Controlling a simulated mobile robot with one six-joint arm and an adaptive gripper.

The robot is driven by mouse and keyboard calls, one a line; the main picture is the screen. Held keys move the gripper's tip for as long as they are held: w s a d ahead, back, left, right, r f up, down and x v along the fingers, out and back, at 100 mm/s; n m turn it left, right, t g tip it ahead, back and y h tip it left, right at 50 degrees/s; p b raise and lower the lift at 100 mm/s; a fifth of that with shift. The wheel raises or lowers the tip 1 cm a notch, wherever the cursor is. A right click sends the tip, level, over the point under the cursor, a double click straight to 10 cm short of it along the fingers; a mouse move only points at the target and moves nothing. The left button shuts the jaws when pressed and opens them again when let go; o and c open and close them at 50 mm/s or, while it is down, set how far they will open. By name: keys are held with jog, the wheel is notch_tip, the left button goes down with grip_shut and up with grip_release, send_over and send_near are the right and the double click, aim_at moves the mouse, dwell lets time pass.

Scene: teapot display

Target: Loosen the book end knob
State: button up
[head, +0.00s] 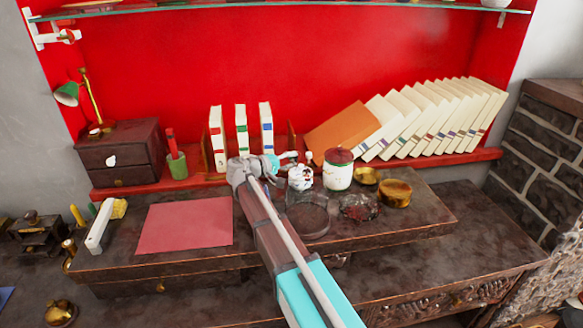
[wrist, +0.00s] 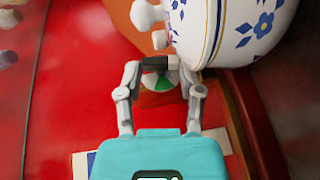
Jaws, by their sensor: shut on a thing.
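My gripper (head: 284,159) reaches the front of the red shelf, just right of the three upright books. In the wrist view its two grey fingers (wrist: 158,64) are closed together with dark tips. A small round green and white thing (wrist: 160,84) sits between the fingers and looks to be the book end knob. Most of it is hidden by the fingertips. A wooden book end (head: 292,141) stands at the right of the upright books (head: 241,135). The knob cannot be made out in the head view.
A white pot with blue flowers (wrist: 235,28) is close at the right of my fingers. A white jar with a red lid (head: 338,172) and brass bowls (head: 396,193) stand right of my gripper. A row of leaning books (head: 430,122) fills the shelf's right.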

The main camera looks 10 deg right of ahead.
jog(key=shift+f+h, duration=0.1)
jog(key=shift+h, duration=0.2)
jog(key=o, duration=1.1)
jog(key=shift+o, duration=0.2)
